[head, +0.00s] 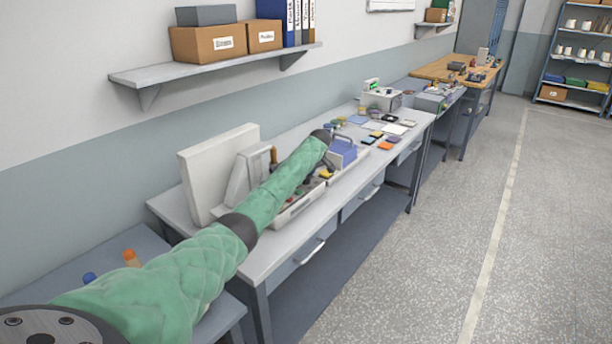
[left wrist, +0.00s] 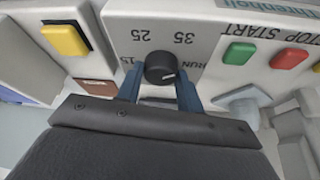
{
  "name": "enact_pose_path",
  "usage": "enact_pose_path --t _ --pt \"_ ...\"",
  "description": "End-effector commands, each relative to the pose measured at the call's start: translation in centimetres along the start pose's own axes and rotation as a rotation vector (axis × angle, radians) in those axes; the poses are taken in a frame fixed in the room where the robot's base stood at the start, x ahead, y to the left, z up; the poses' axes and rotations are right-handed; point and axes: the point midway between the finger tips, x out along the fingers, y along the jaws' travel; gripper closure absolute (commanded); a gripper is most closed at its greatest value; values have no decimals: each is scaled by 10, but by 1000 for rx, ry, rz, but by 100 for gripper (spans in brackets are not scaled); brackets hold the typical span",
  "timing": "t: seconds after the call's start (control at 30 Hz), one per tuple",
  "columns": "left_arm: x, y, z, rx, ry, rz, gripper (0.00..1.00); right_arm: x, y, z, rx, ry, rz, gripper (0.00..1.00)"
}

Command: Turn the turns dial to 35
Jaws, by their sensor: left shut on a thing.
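The turns dial (left wrist: 160,67) is a black round knob on a pale panel in the left wrist view. Printed marks 15, 25, 35 and RUN stand around it. A small pale mark on the knob lies at its lower right in the picture, on the RUN side and not towards the 35. My left gripper (left wrist: 159,84) has its two blue-grey fingers on either side of the knob, shut on it.
Beside the dial are a green button (left wrist: 239,53), a red button (left wrist: 289,58) and a yellow button (left wrist: 65,40). In the head view a blue box (head: 343,151) stands beyond my wrist on the bench (head: 262,262). A shelf (head: 215,66) hangs above.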

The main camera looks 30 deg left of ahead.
Motion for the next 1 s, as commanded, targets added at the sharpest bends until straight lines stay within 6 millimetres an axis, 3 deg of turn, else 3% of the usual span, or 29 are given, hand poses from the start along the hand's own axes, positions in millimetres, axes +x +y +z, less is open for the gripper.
enact_pose_path --t 0.4,0.73,1.0 --pt "1 3 0 -302 -1 -123 86 -7 -3 -7 4 -10 -4 100" --pt "0 3 -1 -416 0 -170 86 -21 -5 -25 8 -9 -8 100" --pt "0 3 -1 -435 0 -179 86 -24 -10 -10 10 -30 -12 100"
